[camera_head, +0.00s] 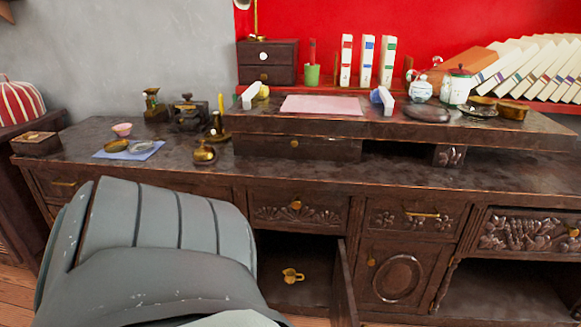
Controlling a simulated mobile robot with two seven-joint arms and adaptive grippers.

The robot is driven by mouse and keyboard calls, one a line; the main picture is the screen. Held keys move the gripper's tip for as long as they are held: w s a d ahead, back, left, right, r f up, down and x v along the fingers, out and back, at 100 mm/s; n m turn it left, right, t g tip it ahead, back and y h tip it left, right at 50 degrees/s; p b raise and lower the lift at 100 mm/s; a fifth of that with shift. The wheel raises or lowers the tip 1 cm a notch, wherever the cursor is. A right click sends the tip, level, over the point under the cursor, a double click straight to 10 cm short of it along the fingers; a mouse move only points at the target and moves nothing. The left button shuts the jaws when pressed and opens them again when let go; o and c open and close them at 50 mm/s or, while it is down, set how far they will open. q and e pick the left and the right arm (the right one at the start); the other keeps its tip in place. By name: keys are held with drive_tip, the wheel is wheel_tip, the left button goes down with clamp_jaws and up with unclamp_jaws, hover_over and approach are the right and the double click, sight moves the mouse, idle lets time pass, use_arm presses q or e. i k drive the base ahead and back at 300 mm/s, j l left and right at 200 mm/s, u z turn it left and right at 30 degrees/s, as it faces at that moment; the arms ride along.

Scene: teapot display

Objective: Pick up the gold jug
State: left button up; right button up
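A small gold jug (292,275) with a handle sits low inside an open compartment (300,247) of the dark wooden desk. The compartment's door (345,285) stands swung open at its right side. A second brass-coloured rounded vessel (203,153) stands on the desk top at the left. A large grey part of my own body fills the lower left and ends just left of the open compartment. Neither of my grippers shows in this view, and nothing is seen touching the jug.
The desk top (400,172) holds a blue cloth (129,150), a pink bowl (122,129) and a candle holder (217,127) at left. A raised shelf (330,125) carries white pots and a pink sheet. The desk's front middle strip is clear. Another open bay (500,290) lies at lower right.

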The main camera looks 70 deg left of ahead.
sight(289, 277)
drive_tip(key=k+j, duration=0.15)
drive_tip(key=j, duration=0.2)
drive_tip(key=k+j+z, duration=0.1)
drive_tip(key=j, duration=0.3)
drive_tip(key=k+j, duration=0.2)
drive_tip(key=j, duration=0.15)
